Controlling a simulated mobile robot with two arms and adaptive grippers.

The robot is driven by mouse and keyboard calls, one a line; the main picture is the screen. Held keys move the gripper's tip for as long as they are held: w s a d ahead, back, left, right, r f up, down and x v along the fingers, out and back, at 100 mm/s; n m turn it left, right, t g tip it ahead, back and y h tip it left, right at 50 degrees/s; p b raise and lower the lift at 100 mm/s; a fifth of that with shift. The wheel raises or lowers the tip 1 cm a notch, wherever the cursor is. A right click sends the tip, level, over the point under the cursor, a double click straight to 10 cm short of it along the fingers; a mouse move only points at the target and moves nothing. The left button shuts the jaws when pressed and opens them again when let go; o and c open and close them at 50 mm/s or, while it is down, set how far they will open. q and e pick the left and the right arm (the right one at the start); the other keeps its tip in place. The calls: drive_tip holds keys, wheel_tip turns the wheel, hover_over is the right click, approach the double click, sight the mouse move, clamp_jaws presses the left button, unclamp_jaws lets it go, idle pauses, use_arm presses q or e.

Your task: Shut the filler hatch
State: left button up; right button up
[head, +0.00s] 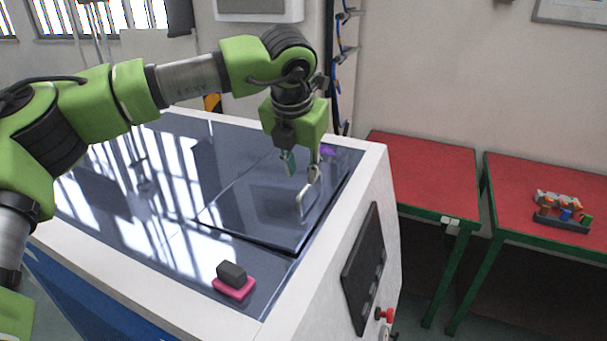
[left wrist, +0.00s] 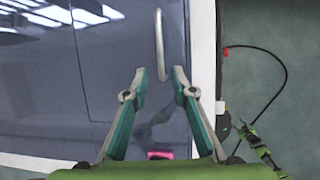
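The filler hatch (head: 250,205) is a dark glossy panel in the top of the white generator housing. Its near edge shows as a dark line; I cannot tell how far it is raised. A pale U-shaped handle (head: 305,203) stands on its right part. My left gripper (head: 302,172) is just above and beyond the handle, fingers apart. In the left wrist view, the gripper's fingertips (left wrist: 160,72) are open and the handle (left wrist: 158,35) lies between and ahead of them, apparently untouched. A green and dark part at the lower right there looks like my right gripper (left wrist: 250,138); its fingers are unclear.
A black block on a pink base (head: 233,282) sits on the near top surface. A purple item (head: 328,150) lies beyond the gripper. A dark panel (head: 364,270) and red knob (head: 384,314) are on the side. Red tables (head: 420,175) stand to the right.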

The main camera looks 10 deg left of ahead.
sight(305, 189)
use_arm(q)
drive_tip(key=shift+p+x, duration=0.7)
drive_tip(key=shift+x, duration=1.85)
clamp_jaws()
